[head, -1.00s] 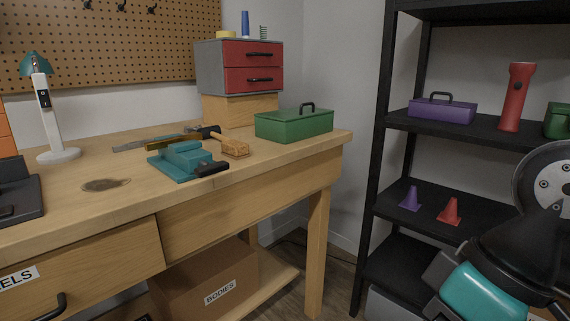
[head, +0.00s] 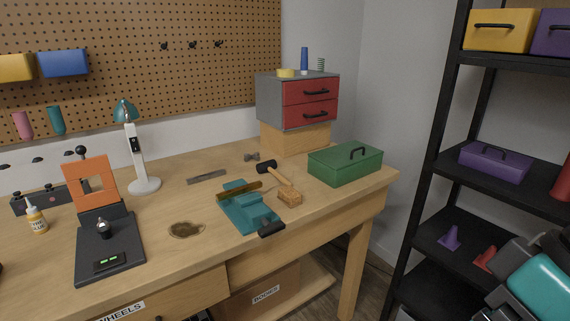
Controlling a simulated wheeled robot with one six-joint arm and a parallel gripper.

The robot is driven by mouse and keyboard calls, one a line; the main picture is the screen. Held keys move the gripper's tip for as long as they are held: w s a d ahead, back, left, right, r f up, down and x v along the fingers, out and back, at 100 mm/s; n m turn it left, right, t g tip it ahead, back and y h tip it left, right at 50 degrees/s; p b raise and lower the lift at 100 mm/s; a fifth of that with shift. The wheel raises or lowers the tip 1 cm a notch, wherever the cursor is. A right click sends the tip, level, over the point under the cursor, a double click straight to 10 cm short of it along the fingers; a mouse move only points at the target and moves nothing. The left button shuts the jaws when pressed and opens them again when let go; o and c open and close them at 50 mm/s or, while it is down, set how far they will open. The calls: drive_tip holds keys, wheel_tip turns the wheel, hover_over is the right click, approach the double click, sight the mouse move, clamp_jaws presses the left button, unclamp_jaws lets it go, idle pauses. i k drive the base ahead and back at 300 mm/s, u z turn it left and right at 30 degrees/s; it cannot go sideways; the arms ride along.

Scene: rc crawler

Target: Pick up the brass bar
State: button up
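The brass bar (head: 238,190) is a thin, dull gold strip. It lies across the left, back part of the teal vise (head: 250,211) on the workbench, and seems to rest on it or sit in its jaws; I cannot tell which. Only dark and teal parts of my own arm show at the lower right edge, well away from the bar, in front of the shelf. The fingers of my gripper are not visible.
A wooden mallet (head: 283,187) lies just right of the vise, and a grey metal strip (head: 206,177) lies behind it. A green toolbox (head: 345,165) stands at the bench's right end. A lamp (head: 144,186) and an orange-framed press (head: 90,181) stand left.

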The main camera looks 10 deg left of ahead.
sight(236, 191)
drive_tip(key=k, duration=0.45)
drive_tip(key=u, duration=1)
drive_tip(key=i, duration=1.5)
drive_tip(key=z, duration=0.1)
